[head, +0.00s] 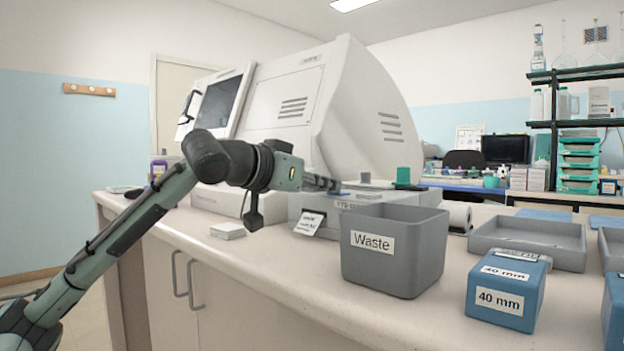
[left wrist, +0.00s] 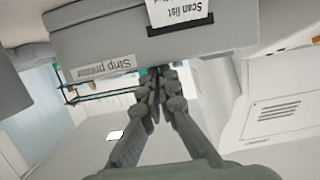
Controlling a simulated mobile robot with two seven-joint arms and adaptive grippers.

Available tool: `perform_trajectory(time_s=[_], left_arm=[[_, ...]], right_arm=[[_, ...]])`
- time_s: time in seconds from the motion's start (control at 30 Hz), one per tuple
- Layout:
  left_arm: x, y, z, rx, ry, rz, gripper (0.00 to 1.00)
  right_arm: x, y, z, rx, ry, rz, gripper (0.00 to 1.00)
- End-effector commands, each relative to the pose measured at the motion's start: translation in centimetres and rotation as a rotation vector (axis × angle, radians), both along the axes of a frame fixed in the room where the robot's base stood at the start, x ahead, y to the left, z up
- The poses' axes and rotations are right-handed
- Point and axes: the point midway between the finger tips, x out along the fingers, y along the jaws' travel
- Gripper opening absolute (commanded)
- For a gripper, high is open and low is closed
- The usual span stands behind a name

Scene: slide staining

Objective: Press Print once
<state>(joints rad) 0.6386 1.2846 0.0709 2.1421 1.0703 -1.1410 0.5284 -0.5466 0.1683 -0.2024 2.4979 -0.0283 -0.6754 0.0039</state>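The grey strip printer (head: 312,203) stands on the counter behind the waste bin, with a printed paper slip (head: 309,222) hanging from its front. In the left wrist view the printer (left wrist: 100,35) shows tilted, with a "Strip printer" label and a "Scan list" slip (left wrist: 180,10). My left gripper (head: 335,185) is over the printer's top in the head view. Its fingertips (left wrist: 155,82) are together with nothing seen between them, close to the printer's edge in the wrist view. I cannot tell whether they touch it. No Print button can be made out. My right gripper is not in view.
A grey Waste bin (head: 420,244) stands in front of the printer. Blue 40 mm boxes (head: 505,292) and a grey tray (head: 528,240) are to the right. A large white machine (head: 300,100) rises behind. A small green item (head: 403,176) shows beyond the bin.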

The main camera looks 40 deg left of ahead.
Motion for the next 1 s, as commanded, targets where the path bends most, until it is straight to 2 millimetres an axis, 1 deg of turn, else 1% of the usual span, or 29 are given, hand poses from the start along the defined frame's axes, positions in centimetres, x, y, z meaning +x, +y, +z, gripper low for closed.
perform_trajectory(time_s=[0.03,0.07,0.53,0.7,1.0], left_arm=[[-0.4,0.0,-1.0,0.003,0.030,0.001,0.00],[-0.7,-0.1,-1.0,0.002,0.030,0.000,0.00],[-6.1,0.3,1.4,0.003,0.007,-0.002,0.00],[-6.9,0.4,1.6,0.003,0.004,0.000,0.00],[-6.9,0.4,1.7,0.005,0.003,0.001,0.00]], right_arm=[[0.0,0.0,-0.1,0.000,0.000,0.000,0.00],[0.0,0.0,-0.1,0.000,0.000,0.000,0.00],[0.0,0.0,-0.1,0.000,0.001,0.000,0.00],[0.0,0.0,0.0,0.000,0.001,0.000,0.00],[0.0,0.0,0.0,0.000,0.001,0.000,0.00]])
